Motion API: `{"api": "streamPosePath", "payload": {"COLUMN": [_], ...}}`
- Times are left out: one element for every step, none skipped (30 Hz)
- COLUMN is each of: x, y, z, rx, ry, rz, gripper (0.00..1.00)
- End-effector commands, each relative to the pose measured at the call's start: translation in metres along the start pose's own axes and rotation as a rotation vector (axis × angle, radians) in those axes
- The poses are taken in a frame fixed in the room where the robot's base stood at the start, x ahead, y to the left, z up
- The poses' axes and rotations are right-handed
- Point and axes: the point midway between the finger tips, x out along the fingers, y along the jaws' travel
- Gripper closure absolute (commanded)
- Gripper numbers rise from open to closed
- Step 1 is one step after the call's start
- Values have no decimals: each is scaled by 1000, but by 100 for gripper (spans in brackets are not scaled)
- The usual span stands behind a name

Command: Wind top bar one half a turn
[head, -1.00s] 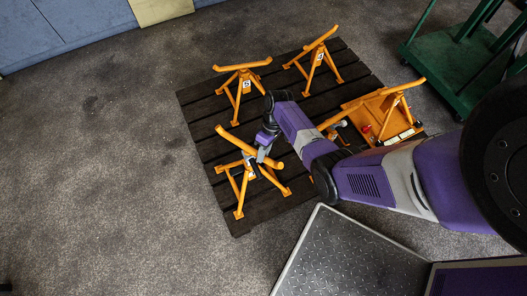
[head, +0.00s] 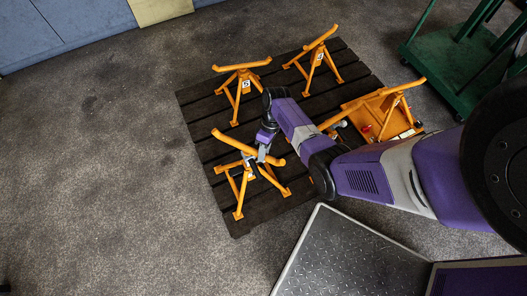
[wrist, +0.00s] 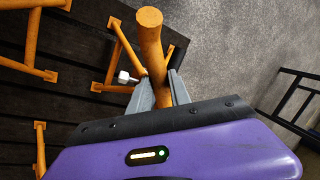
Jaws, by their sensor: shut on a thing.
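The near-left orange stand (head: 240,190) carries an orange top bar (head: 231,143), which slants from upper left to lower right. My gripper (head: 263,154) is shut on this bar, right of its middle, in the head view. In the wrist view the bar (wrist: 150,40) runs down between the two grey fingers of my gripper (wrist: 160,77), one on each side, with its rounded end beyond them. The bar's lower part is hidden behind my gripper body. A small white-tipped screw (wrist: 125,77) sits left of the bar. My wrist partly covers the stand's number plate.
Two more orange stands stand at the back left (head: 241,84) and back right (head: 318,53) of the dark slatted pallet (head: 207,150). An orange trolley jack (head: 385,112) is at its right. A green cart (head: 445,65) is beyond. Open floor (head: 100,170) lies left.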

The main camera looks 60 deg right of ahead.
Motion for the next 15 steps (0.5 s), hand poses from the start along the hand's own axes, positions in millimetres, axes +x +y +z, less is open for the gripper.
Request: {"api": "streamPosePath", "payload": {"x": [1, 1, 1, 1, 0, 0, -1, -1, -2, -2, -3, -4, -4, -5, -6], "y": [2, 3, 5, 6, 8, 10, 12, 13, 16, 18, 19, 21, 23, 24, 26], "z": [0, -1, -1, -1, -2, -2, -3, -3, -4, -5, -6, -7, -8, -9, -10], "rx": [-30, -52, -83, -106, -131, -166, -193, -220, -256, -282, -309, -345, -373, -400, -435], "ry": [-13, -21, -32, -42, -51, -62, -72, -82, -96, -105, -114, -127, -138, -148, -160], "rz": [0, 0, 0, 0, 0, 0, 0, 0, 0, 0, 0, 0, 0, 0, 1], "gripper": [100, 100, 100, 100, 100, 100, 100, 100, 100, 100, 100, 100, 100, 100, 100]}}
